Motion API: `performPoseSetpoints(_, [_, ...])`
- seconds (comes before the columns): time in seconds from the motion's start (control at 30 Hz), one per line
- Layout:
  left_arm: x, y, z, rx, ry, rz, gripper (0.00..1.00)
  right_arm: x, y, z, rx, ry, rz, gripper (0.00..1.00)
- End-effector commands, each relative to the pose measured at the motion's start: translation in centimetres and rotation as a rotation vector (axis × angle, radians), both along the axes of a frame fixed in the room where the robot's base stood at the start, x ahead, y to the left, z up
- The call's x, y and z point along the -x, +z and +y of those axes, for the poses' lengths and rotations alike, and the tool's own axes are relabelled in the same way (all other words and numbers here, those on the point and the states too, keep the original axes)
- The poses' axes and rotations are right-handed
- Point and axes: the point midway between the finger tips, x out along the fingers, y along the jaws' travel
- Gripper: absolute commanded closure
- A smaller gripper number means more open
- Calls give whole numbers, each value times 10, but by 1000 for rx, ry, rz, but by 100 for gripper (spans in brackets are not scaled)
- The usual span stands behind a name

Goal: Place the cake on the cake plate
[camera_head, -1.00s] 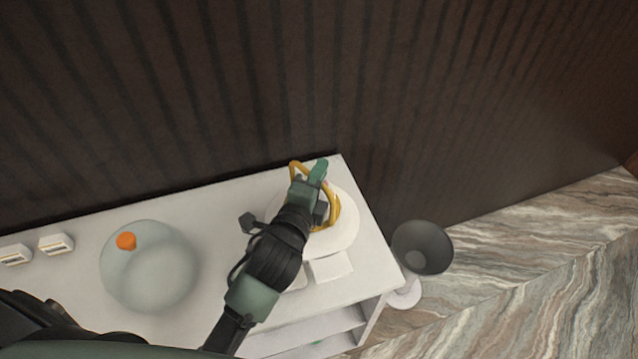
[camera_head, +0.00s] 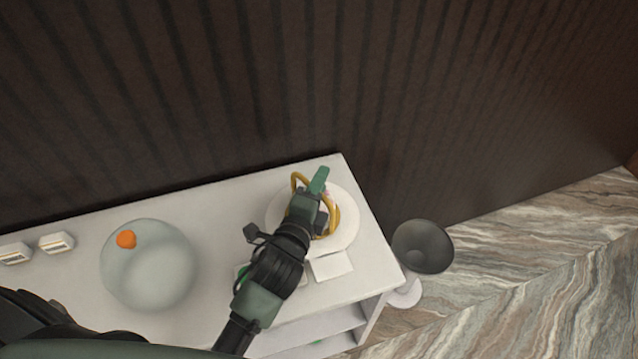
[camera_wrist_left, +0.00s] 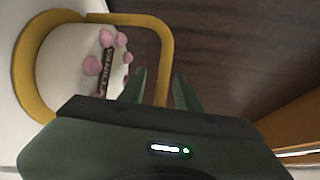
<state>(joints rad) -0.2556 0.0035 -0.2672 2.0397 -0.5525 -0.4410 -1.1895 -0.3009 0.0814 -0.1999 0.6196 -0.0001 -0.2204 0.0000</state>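The cake (camera_wrist_left: 75,65) is white with pink dollops and a dark "VANILLA" label, and shows in the left wrist view. It sits inside a gold carrier (camera_wrist_left: 30,62) with a looped handle. In the head view the carrier (camera_head: 335,218) is over the round white cake plate (camera_head: 347,231), and my left arm hides most of the cake. My left gripper (camera_head: 320,190) is above the plate. In the left wrist view its two fingers (camera_wrist_left: 160,82) stand apart, with one bar of the handle between them. My right gripper is not in view.
A round glass dome (camera_head: 150,275) with an orange knob stands left on the white counter (camera_head: 215,215). Small white boxes (camera_head: 57,243) are at the far left. A white card (camera_head: 331,266) lies before the plate. A dark round stool (camera_head: 422,247) stands off the counter's right end.

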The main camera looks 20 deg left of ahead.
Motion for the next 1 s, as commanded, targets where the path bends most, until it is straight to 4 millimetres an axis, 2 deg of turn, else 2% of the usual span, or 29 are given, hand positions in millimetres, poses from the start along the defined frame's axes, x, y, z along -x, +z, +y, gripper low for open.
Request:
performPoseSetpoints(0.17, [8, 2, 0, -1, -1, 0, 67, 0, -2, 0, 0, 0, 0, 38])
performPoseSetpoints(0.27, [25, 4, 1, 0, 0, 1, 67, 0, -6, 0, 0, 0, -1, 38])
performPoseSetpoints(0.5, [77, 11, 3, 0, 0, 3, 67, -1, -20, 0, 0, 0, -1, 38])
performPoseSetpoints(0.7, [108, 19, 4, 0, 0, 1, 67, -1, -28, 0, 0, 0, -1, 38])
performPoseSetpoints(1.0, [118, 23, 5, -1, 1, 0, 67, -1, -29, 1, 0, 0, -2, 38])
